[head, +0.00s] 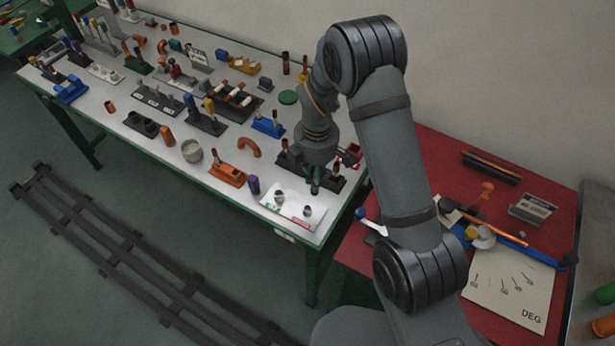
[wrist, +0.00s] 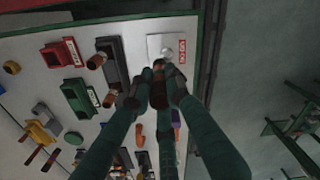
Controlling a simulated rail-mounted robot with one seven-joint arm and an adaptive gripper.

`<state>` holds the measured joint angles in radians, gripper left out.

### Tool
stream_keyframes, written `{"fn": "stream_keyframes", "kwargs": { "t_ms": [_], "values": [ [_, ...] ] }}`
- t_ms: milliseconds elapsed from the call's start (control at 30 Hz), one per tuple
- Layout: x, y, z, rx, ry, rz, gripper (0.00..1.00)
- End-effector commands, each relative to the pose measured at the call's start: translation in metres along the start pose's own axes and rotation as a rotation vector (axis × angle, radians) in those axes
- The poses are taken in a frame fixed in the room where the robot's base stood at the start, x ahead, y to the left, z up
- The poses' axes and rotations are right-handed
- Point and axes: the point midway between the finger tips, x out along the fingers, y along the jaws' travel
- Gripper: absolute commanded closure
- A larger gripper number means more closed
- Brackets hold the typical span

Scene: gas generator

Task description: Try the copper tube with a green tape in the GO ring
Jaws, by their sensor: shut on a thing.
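My gripper (head: 315,188) hangs over the front right corner of the long white table, just behind the white gauge plate (head: 291,221). The plate carries two grey rings, one by a green label (head: 280,202) and one by a red label (head: 308,211). In the wrist view my dark green fingers (wrist: 156,92) close together on a small copper-brown tube (wrist: 158,65), mostly hidden by them. I cannot make out its green tape. The plate shows just past the fingertips in the wrist view (wrist: 157,41); the tube seems apart from the rings, but its height is unclear.
A dark rack (head: 328,182) stands beside my gripper. An orange holder (head: 228,175) and a purple piece (head: 253,186) stand left of the plate. Several holders fill the table behind. A red table (head: 450,170) with tools stands to the right.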

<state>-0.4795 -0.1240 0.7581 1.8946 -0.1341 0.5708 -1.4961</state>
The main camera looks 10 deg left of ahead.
Motion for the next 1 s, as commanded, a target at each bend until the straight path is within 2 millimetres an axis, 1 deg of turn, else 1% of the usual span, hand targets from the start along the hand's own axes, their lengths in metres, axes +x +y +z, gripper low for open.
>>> {"fn": "stream_keyframes", "kwargs": {
  "t_ms": [33, 100, 200, 533, 667, 867, 1000],
  "values": [
    [0.003, -0.002, -0.007, -0.04, 0.0, -0.001, 1.0],
    [0.007, -0.003, -0.014, -0.081, 0.0, 0.0, 1.0],
    [0.011, -0.004, -0.02, -0.109, 0.001, 0.002, 1.0],
    [0.011, -0.004, -0.021, -0.115, 0.001, 0.002, 1.0],
    [0.013, -0.004, -0.02, -0.144, 0.0, 0.0, 1.0],
    [0.03, -0.005, -0.02, -0.141, 0.0, 0.0, 1.0],
    [0.045, -0.005, -0.02, -0.14, 0.0, 0.0, 1.0]
  ]
}}
